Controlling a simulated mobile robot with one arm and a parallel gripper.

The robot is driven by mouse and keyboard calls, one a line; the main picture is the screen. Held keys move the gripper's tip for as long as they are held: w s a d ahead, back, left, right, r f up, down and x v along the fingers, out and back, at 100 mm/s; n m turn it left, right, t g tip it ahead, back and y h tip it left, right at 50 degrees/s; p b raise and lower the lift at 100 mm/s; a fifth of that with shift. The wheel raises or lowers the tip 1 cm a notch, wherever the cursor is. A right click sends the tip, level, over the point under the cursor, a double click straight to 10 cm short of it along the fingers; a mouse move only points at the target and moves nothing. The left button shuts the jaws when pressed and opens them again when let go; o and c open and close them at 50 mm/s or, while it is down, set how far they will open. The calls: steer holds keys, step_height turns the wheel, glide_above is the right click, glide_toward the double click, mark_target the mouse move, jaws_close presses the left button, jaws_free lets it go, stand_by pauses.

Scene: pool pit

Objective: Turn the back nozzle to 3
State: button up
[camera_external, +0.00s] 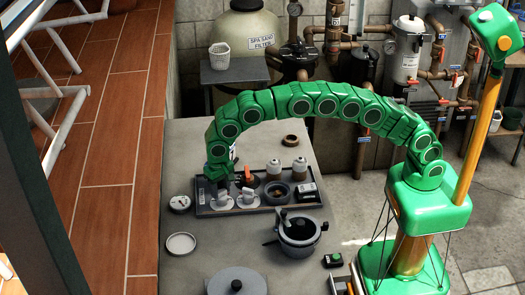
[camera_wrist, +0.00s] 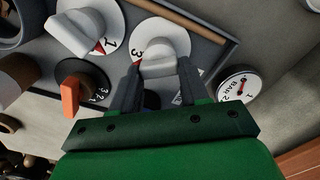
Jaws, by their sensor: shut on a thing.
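My gripper (camera_wrist: 160,84) has its two dark fingers on either side of a grey nozzle (camera_wrist: 166,50) and is shut on it. The nozzle sits on a white dial. A 3 shows on this dial, with a red mark close beside it. A second grey nozzle (camera_wrist: 76,22) stands on another white dial, where a 1 shows near its red mark. In the external view my gripper (camera_external: 221,180) reaches down over the left dial (camera_external: 221,198) on the dark tray (camera_external: 232,211). The other nozzle (camera_external: 248,198) stands to its right. No label shows which is the back one.
An orange-handled valve (camera_wrist: 71,97) is left of my fingers. A round gauge (camera_wrist: 238,88) is to the right, outside the tray.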

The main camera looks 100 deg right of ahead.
steer(key=shift+m, duration=0.3)
stand_by(0.4)
steer(key=o, duration=1.1)
steer(key=shift+c, duration=0.2)
step_height(320, 180, up, 7)
steer(key=shift+r, duration=0.4)
